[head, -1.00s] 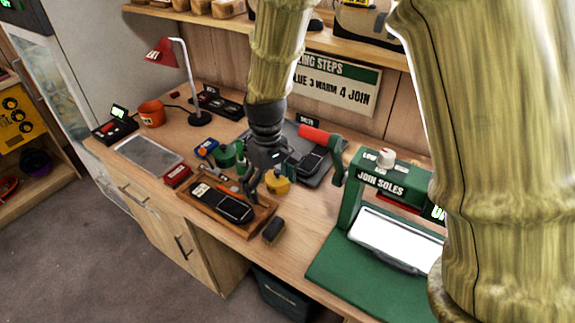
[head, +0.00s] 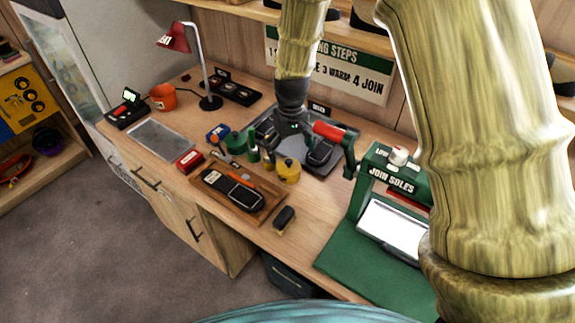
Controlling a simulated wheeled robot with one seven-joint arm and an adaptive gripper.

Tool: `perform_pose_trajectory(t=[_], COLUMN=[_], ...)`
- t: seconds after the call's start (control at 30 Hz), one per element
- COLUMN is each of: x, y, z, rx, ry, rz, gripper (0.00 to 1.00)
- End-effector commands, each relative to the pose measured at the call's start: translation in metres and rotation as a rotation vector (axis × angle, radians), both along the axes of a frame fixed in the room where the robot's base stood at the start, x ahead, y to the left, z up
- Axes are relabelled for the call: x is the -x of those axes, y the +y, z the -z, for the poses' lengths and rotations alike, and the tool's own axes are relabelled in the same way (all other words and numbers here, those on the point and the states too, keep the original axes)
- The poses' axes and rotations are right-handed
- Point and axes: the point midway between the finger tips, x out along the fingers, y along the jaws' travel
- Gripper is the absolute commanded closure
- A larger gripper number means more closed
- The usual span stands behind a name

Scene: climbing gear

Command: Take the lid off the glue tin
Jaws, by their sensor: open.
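The glue tin (head: 287,174) is a small yellow tin at the back right of the wooden tray, in the middle of the bench in the head view. Its top looks yellow with a small dark knob; I cannot make out the lid's edge. My gripper (head: 283,151) points down just above and behind the tin, with its dark fingers apart. Nothing shows between them. The fingertips blend into dark things behind, so I cannot tell whether they touch the tin.
A green press (head: 368,170) stands to the right, with a red roller (head: 328,131) behind. A dark brush (head: 284,218) lies in front.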

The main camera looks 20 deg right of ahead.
Motion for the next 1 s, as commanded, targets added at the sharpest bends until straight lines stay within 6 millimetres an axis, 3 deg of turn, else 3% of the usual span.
perform_pose_trajectory(t=[0.6, 0.97, 1.0], x=[-0.003, -0.003, -0.003], y=[0.006, 0.006, 0.006], z=[0.047, 0.052, 0.052], rx=[0.0, 0.0, 0.0], ry=[0.001, -0.001, -0.001], rz=[-0.002, -0.003, -0.003], gripper=[0.06, 0.06, 0.11])
